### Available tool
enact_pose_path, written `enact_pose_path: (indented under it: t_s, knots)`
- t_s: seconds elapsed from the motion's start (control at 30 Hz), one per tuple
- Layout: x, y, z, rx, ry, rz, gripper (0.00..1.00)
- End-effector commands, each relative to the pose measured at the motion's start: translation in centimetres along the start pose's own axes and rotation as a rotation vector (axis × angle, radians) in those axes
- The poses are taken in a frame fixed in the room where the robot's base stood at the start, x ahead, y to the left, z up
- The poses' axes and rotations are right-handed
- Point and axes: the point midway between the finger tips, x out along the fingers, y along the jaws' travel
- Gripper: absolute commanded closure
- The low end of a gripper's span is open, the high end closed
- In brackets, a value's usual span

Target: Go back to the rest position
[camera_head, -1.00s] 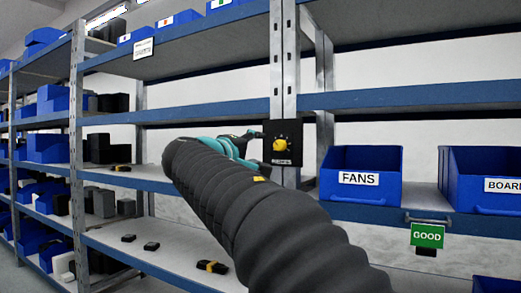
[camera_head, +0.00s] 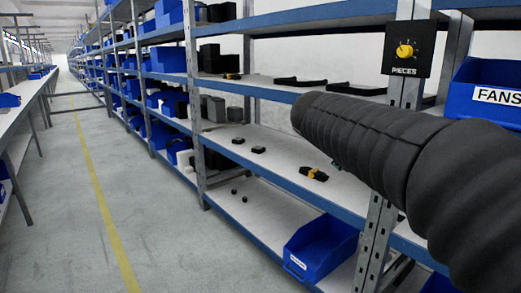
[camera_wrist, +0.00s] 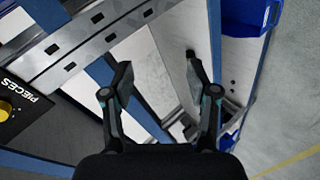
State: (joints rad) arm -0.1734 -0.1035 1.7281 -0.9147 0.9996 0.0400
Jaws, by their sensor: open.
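My gripper (camera_wrist: 158,85) shows in the wrist view with its two fingers spread apart and nothing between them. Beyond the fingers are a shelf edge and a grey metal upright (camera_wrist: 95,45). In the head view my black sleeved arm reaches in from the right and hides the gripper, apart from a small teal bit behind the sleeve. A black panel (camera_head: 411,49) with a yellow knob (camera_head: 404,51) and the word PIECES is fixed to the rack upright. It also shows at the left of the wrist view (camera_wrist: 22,110). The gripper is apart from it.
Blue-edged shelves hold blue bins and black boxes. A blue FANS bin (camera_head: 482,90) is at the right, and another blue bin (camera_head: 322,247) stands on the bottom shelf. A black and yellow item (camera_head: 314,174) lies mid-shelf. The aisle floor (camera_head: 75,215) at left is clear.

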Motion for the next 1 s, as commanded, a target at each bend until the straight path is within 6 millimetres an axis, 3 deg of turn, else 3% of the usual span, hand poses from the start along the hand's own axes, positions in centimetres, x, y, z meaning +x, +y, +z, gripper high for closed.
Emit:
enact_pose_path:
  t_s: [0.1, 0.3, 0.5, 0.6, 0.7, 1.0]
  knots:
    - [-0.5, -6.0, 5.1, 0.075, -0.038, -0.193, 0.41]
    - [-3.3, -15.5, 13.7, 0.256, -0.106, -0.488, 0.41]
    - [-6.9, -22.6, 20.8, 0.454, -0.156, -0.687, 0.41]
    - [-8.1, -24.4, 23.2, 0.523, -0.164, -0.728, 0.41]
    - [-8.7, -24.6, 24.7, 0.553, -0.153, -0.722, 0.41]
    - [-9.3, -23.3, 25.0, 0.589, -0.117, -0.693, 0.41]
